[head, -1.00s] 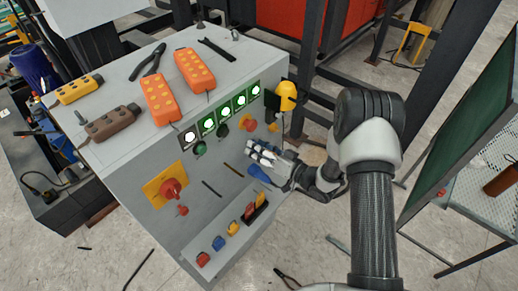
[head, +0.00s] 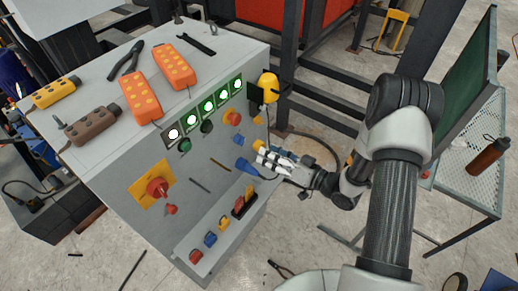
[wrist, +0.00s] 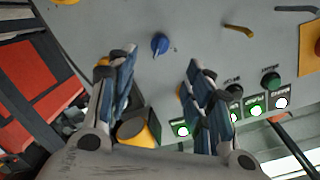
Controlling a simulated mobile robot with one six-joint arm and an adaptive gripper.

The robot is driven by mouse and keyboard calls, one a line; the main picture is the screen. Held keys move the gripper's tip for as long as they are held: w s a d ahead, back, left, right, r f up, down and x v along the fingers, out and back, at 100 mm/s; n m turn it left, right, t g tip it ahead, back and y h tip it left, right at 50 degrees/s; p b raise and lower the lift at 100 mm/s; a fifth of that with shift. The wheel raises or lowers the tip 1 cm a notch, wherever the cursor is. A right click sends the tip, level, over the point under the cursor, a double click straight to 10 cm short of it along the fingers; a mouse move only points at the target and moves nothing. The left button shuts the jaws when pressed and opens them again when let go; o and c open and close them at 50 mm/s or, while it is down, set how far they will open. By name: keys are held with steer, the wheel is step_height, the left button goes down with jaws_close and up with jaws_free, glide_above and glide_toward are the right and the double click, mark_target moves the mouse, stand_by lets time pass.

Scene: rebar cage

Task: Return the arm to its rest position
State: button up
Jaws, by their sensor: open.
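My arm reaches from the lower right of the head view, its dark elbow (head: 405,105) raised and its forearm bent back toward the grey control cabinet (head: 125,185). My gripper (head: 266,160) is in front of the cabinet's sloping front, near its right edge. In the head view it overlaps a blue plug-like part (head: 247,168); I cannot tell whether they touch. In the wrist view the two fingers (wrist: 160,72) are spread apart with nothing between them. A blue knob (wrist: 160,43) on the panel shows beyond the gap.
The cabinet front carries several lit lamps (head: 207,107), a red rotary switch (head: 158,188) and a lower ledge with coloured switches (head: 210,239). Orange pendants (head: 140,97) lie on top. A yellow lamp-like part (head: 267,87) sticks out at the right. A mesh table (head: 460,165) stands right.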

steer(key=shift+s+d, duration=0.45)
steer(key=w+d+r+n+h, duration=0.1)
steer(key=w+d+r+h, duration=0.6)
steer(key=r+h, duration=0.1)
steer(key=s+d+r+m+h, duration=0.2)
steer(key=s+d+r+h, duration=0.25)
steer(key=r, duration=0.45)
steer(key=s+d+r+m+g+h, duration=0.25)
steer(key=s+r, duration=0.25)
steer(key=s, duration=0.5)
steer(key=s+a+g+y, duration=0.1)
steer(key=s+a, duration=0.2)
steer(key=s, duration=0.6)
steer(key=s+a+r+g, duration=0.1)
steer(key=s+a+g, duration=0.1)
steer(key=s, duration=0.8)
steer(key=shift+a+y, duration=0.4)
steer(key=shift+a, duration=0.4)
